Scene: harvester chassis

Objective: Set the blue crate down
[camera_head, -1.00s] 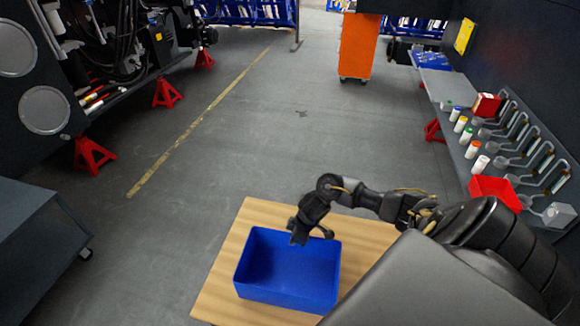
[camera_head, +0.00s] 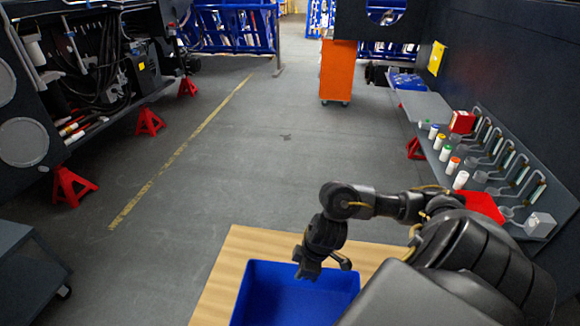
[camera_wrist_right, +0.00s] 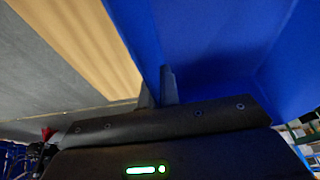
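The blue crate (camera_head: 290,300) is an open, empty-looking box at the bottom of the head view, over a light wooden tabletop (camera_head: 215,290). Its near part is cut off by the picture's lower edge. My right gripper (camera_head: 307,273) is at the crate's far rim. In the right wrist view, its two fingers (camera_wrist_right: 157,92) are close together, one on each side of the blue wall (camera_wrist_right: 220,60), closed on it. The crate looks level; I cannot tell whether its underside touches the wood. My left gripper is not in view.
A grey shelf (camera_head: 445,165) with bottles and a red bin (camera_head: 484,207) stands on the right. An orange cabinet (camera_head: 338,70) is at the back. Red jack stands (camera_head: 72,186) line the left machine. The grey floor (camera_head: 240,170) between is clear.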

